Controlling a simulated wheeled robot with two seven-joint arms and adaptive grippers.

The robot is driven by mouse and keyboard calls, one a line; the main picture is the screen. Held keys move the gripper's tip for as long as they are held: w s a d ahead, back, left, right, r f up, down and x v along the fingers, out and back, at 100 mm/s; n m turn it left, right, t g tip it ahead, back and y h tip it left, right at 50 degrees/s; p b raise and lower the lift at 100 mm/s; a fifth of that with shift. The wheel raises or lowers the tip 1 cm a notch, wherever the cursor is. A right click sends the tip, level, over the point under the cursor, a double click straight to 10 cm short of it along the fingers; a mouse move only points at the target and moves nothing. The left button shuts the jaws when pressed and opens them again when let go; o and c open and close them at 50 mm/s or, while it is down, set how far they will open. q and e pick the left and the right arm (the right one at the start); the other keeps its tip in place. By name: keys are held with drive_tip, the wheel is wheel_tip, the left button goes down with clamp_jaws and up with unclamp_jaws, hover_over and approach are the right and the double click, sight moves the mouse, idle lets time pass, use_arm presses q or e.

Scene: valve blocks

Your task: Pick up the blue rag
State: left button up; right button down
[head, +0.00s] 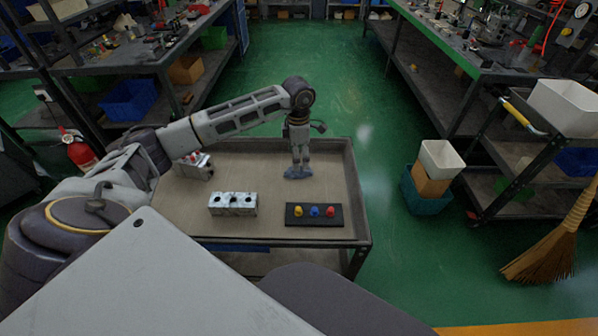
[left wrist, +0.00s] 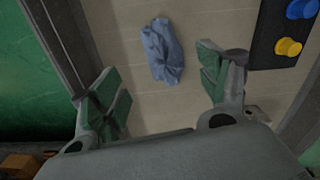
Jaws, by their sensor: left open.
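The blue rag (head: 298,172) lies crumpled on the tan top of the cart (head: 262,189), toward its far right part. In the left wrist view the rag (left wrist: 162,51) lies beyond and between the fingertips, apart from both. My left gripper (head: 299,163) points down right over the rag and hides part of it in the head view. In the left wrist view its green-padded fingers (left wrist: 160,90) are spread wide, with nothing between them. My right gripper is in neither view.
A black board (head: 333,222) with yellow, blue and red knobs sits near the cart's front right. A grey block with holes (head: 233,204) stands left of it; another block (head: 194,170) is at the left. The cart has a raised rim (head: 355,185).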

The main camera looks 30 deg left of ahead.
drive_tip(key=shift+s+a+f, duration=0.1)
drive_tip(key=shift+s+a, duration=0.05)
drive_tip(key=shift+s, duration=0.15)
use_arm(q)
drive_tip(key=shift+s+d+f, duration=0.15)
drive_tip(key=shift+d+f, duration=0.05)
drive_tip(key=shift+f, duration=0.6)
wheel_tip(320, 180, down, 3)
drive_tip(key=shift+s+d+r, duration=0.1)
drive_tip(key=shift+d, duration=0.05)
drive_tip(key=shift+f, duration=0.4)
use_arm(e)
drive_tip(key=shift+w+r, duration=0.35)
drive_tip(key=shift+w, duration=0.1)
use_arm(q)
drive_tip(key=c, duration=0.8)
drive_tip(key=shift+c, duration=1.3)
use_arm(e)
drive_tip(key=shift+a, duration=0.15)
